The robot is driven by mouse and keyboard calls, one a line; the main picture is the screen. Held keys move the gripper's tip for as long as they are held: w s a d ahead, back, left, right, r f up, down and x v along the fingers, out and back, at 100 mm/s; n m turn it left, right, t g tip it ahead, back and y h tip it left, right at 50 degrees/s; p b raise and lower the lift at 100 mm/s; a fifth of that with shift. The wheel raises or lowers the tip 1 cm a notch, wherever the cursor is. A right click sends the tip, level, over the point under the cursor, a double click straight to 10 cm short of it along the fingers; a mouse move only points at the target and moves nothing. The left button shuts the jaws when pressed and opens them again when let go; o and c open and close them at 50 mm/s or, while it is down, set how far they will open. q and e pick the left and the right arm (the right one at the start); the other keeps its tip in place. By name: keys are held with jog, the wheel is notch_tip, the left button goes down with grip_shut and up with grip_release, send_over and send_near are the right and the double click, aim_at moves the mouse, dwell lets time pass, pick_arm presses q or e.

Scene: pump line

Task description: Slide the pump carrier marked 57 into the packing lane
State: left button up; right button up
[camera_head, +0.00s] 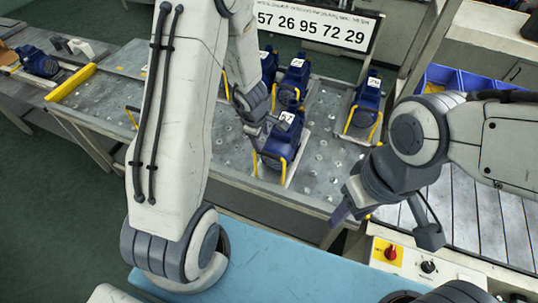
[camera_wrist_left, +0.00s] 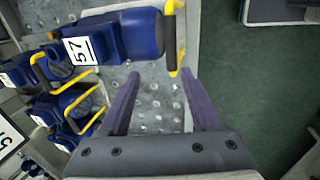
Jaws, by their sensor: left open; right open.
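The blue pump marked 57 (camera_head: 283,146) stands on its pale carrier plate on the studded metal table. It also shows in the left wrist view (camera_wrist_left: 112,40), with its label and a handle with a black grip (camera_wrist_left: 171,40). My left gripper (camera_head: 258,122) is beside the pump at its upper left in the head view. In the wrist view its purple fingers (camera_wrist_left: 160,88) are open, with only studded table between them, just short of the handle. My right gripper (camera_head: 345,205) is open and empty over the table's front right corner, partly hidden by its own wrist.
Several other blue pumps stand behind, one (camera_head: 365,102) to the right on its own carrier. A sign (camera_head: 312,25) reads 57 26 95 72 29. A slatted lane (camera_head: 465,225) lies at the right, with a control box (camera_head: 388,255) in front. Blue bins (camera_head: 440,78) stand behind.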

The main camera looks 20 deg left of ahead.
aim_at(269, 154)
pick_arm(q)
jog(key=shift+d, duration=1.1)
jog(key=f+b, duration=0.1)
jog(key=b, duration=0.1)
jog(key=f+b, duration=0.4)
jog(key=shift+s+d+f, duration=0.15)
jog(key=shift+s+f, duration=0.05)
jog(key=shift+s, duration=0.2)
jog(key=shift+b+x, duration=0.65)
jog(key=shift+x, duration=0.4)
jog(key=shift+w, duration=0.1)
grip_shut()
